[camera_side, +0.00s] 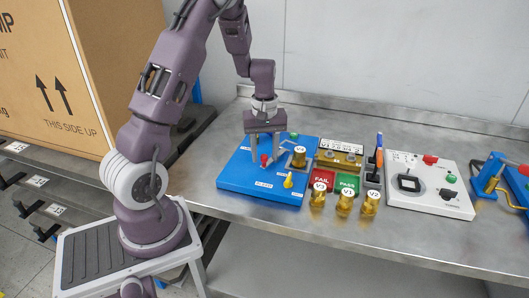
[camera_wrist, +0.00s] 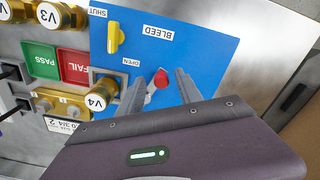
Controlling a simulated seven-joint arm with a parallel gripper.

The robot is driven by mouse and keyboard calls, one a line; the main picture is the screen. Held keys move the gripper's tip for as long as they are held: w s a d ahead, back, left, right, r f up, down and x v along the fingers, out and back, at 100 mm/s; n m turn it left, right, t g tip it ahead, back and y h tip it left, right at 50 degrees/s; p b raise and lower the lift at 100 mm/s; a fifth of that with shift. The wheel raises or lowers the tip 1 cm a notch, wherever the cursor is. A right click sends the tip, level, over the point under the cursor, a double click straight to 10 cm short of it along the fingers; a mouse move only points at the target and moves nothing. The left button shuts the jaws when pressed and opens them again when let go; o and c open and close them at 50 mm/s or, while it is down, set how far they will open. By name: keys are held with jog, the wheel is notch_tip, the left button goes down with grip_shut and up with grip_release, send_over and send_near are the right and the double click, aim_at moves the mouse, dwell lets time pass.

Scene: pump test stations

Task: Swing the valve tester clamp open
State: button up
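The valve tester is a blue board (camera_side: 240,178) on the bench, also filling the middle of the wrist view (camera_wrist: 190,40). A clamp handle with a red knob (camera_wrist: 161,79) stands on it; the knob also shows in the side view (camera_side: 264,160). A brass valve marked V4 (camera_wrist: 101,97) sits in a grey seat beside it. My gripper (camera_wrist: 160,76) points down over the board, its two fingers apart, one on each side of the red knob. I see no clear contact. The lower part of the clamp is partly hidden by a finger.
A yellow bleed lever (camera_wrist: 115,37) is on the board, between SHUT and OPEN labels. The red FAIL and green PASS trays (camera_side: 347,183), several brass valves (camera_side: 344,203) and a brass rack (camera_side: 340,159) stand right of it. A white panel (camera_side: 430,186) is farther right.

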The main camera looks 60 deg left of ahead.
notch_tip(320, 180, up, 7)
jog(key=shift+r, duration=0.1)
jog(key=shift+d+r, duration=0.1)
jog(key=shift+d, duration=0.05)
jog(key=s+d+r+m+t, duration=0.35)
jog(key=d+r+m, duration=0.25)
jog(key=d+r, duration=0.5)
jog(key=s+d+r+m+t, duration=0.1)
jog(key=s+d+m, duration=0.3)
jog(key=s, duration=0.3)
jog(key=s+d+r+m+t, duration=0.1)
jog(key=s+d+m, duration=0.3)
jog(key=s+d, duration=0.2)
jog(key=shift+s+d+r, duration=0.25)
jog(key=shift+s+r, duration=0.05)
jog(key=shift+s, duration=0.55)
